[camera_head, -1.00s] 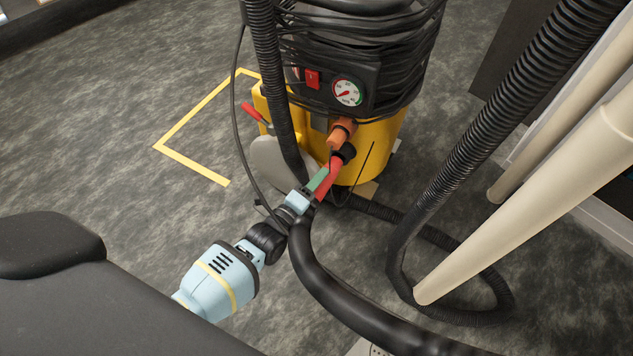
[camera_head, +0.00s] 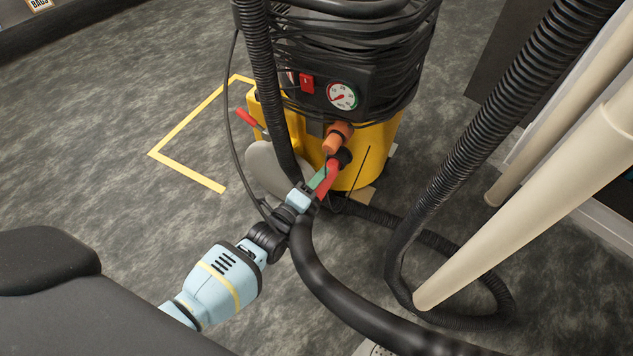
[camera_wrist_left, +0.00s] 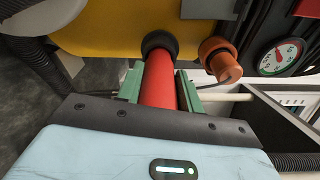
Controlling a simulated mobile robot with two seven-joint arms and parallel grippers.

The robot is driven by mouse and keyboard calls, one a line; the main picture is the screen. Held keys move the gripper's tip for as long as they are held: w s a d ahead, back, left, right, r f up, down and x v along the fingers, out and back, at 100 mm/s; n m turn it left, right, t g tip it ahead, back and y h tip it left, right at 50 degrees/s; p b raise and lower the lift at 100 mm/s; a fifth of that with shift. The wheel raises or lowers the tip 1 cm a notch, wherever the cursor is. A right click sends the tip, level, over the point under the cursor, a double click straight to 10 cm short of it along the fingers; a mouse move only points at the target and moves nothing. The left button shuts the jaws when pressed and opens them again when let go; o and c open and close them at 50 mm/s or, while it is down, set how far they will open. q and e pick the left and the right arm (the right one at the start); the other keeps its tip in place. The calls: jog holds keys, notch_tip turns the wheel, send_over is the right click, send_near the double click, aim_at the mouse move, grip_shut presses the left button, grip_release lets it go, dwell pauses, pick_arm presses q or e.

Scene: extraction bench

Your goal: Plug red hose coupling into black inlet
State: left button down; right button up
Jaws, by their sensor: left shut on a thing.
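The red hose coupling (camera_head: 330,178) is on the end of a thick black hose and lies between the green fingers of my left gripper (camera_head: 318,182), which is shut on it. In the left wrist view, the red coupling (camera_wrist_left: 160,82) points straight away from my gripper (camera_wrist_left: 158,90). Its far end meets the round black inlet (camera_wrist_left: 159,42) on the yellow vacuum body. The black inlet (camera_head: 345,156) also shows in the head view, just below an orange fitting. I cannot tell how deep the coupling sits in it. My right gripper is not in view.
The orange fitting (camera_wrist_left: 221,58) sticks out close to the right of the inlet. A black ribbed hose (camera_head: 270,100) hangs down the front of the yellow vacuum (camera_head: 375,145). Cream pipes (camera_head: 530,200) and a looped hose stand at the right. Floor at the left is clear.

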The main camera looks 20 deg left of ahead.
pick_arm(q)
jog(key=shift+w, duration=0.4)
jog(key=shift+w+b, duration=0.35)
jog(key=c, duration=0.8)
grip_release()
jog(key=shift+c, duration=0.2)
jog(key=shift+s+p, duration=0.3)
jog(key=shift+s, duration=0.25)
jog(key=s+a+p, duration=0.1)
jog(key=s+p, duration=0.1)
jog(key=s, duration=0.4)
jog(key=shift+s+a+p, duration=0.15)
jog(key=shift+s+p, duration=0.15)
